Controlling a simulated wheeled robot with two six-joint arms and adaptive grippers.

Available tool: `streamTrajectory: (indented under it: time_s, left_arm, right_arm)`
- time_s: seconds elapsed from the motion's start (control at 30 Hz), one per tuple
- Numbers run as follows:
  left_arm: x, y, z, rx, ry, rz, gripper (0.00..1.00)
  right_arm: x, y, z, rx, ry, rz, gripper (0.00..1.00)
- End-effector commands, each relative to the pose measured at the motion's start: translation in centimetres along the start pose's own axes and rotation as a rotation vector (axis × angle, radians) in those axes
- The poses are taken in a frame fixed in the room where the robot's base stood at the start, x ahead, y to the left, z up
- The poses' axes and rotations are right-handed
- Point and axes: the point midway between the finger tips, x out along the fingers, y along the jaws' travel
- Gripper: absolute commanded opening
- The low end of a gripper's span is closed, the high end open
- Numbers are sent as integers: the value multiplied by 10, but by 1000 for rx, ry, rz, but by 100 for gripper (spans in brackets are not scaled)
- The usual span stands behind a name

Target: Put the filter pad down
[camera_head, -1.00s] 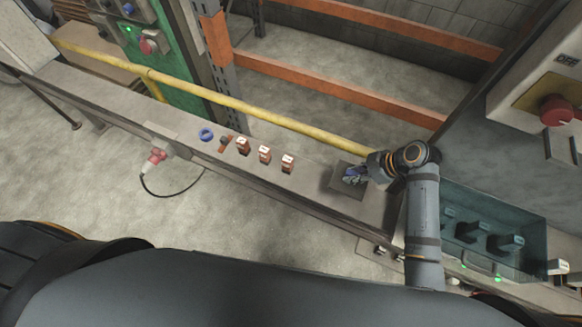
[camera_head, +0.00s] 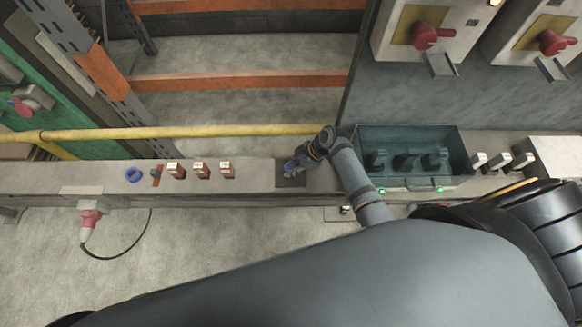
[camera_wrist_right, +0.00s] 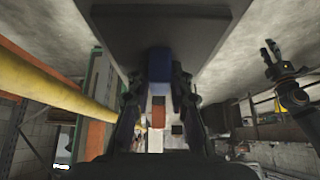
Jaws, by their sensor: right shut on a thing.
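My right gripper (camera_head: 291,165) is low over a dark square plate (camera_head: 291,182) on the long grey bench. In the right wrist view its two fingers are shut on a small blue block, which I take to be the filter pad (camera_wrist_right: 160,66). The pad is at the face of the dark plate, which fills the top of that view (camera_wrist_right: 165,20); I cannot tell whether they touch. The fingers hide much of the pad in the head view. A small dark gripper in the right wrist view, apparently my left one (camera_wrist_right: 268,50), hangs away from the bench.
A teal open box (camera_head: 410,182) with dark handles stands right of the gripper. A yellow rail (camera_head: 200,132) runs behind the bench. Bare bench lies between blocks and plate.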

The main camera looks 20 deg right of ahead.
Motion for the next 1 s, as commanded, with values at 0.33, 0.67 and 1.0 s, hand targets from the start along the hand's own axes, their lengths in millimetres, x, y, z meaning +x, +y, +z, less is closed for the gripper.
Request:
streamTrajectory:
  time_s: [0.33,0.67,1.0]
  left_arm:
    - [1,-1,4,1,-7,-1,40]
    - [0,-2,5,1,-9,-2,40]
    - [4,-2,6,1,-9,-3,40]
  right_arm:
    - [1,0,1,0,0,0,35]
    - [0,0,0,0,0,0,43]
    - [-52,0,1,-3,-3,3,43]
